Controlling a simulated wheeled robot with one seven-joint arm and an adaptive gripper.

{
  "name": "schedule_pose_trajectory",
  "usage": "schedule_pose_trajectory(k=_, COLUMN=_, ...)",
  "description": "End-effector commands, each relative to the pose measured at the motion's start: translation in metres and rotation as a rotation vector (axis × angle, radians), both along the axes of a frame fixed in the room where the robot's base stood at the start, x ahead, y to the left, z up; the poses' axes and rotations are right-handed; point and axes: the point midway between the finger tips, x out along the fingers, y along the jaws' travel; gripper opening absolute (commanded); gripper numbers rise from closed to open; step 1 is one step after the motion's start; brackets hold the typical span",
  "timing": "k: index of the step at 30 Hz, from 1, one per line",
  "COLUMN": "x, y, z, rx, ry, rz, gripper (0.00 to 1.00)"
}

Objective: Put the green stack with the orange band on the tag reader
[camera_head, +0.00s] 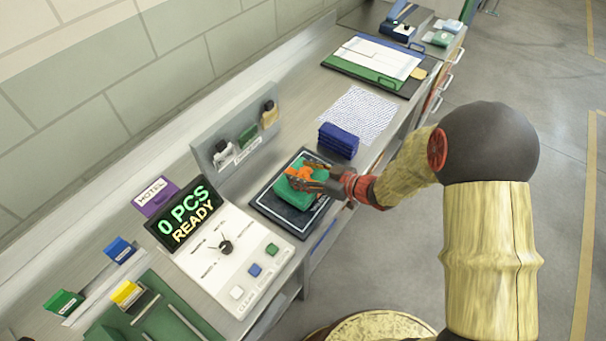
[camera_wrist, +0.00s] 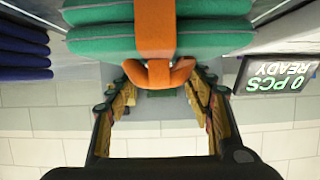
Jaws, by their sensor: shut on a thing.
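The green stack with the orange band (camera_head: 293,192) is over the dark tag reader pad (camera_head: 269,206) in the head view. I cannot tell whether it touches the pad. My gripper (camera_head: 311,180) reaches it from the right and is shut on it, covering part of its top. In the wrist view the green stack (camera_wrist: 95,42) spans the top, with its orange band (camera_wrist: 155,28) running down the middle. A bulging orange part of the band lies between the fingertips of my gripper (camera_wrist: 160,76).
A blue folded stack (camera_head: 338,141) stands just behind the reader, also at the left of the wrist view (camera_wrist: 22,50). The display (camera_head: 186,214) reads "0 PCS READY" above a white control panel (camera_head: 215,265). A grey holder (camera_head: 236,140) stands by the wall.

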Motion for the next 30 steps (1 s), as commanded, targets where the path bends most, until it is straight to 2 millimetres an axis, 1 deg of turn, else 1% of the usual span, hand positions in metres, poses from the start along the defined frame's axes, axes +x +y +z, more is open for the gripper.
schedule_pose_trajectory(k=7, x=0.0012, y=0.0, z=0.0012, rx=0.001, ry=-0.004, rz=0.0, gripper=0.0)
schedule_pose_trajectory(k=11, x=0.0009, y=0.0001, z=-0.0024, rx=0.002, ry=-0.003, rz=-0.001, gripper=0.0)
schedule_pose_trajectory(k=12, x=0.0004, y=0.0, z=-0.0033, rx=0.001, ry=-0.001, rz=-0.001, gripper=0.53)
schedule_pose_trajectory(k=21, x=0.0003, y=0.0, z=-0.0029, rx=0.0, ry=-0.002, rz=-0.001, gripper=0.7)
schedule_pose_trajectory(k=30, x=0.0004, y=0.0, z=-0.002, rx=0.0, ry=-0.002, rz=-0.001, gripper=0.7)
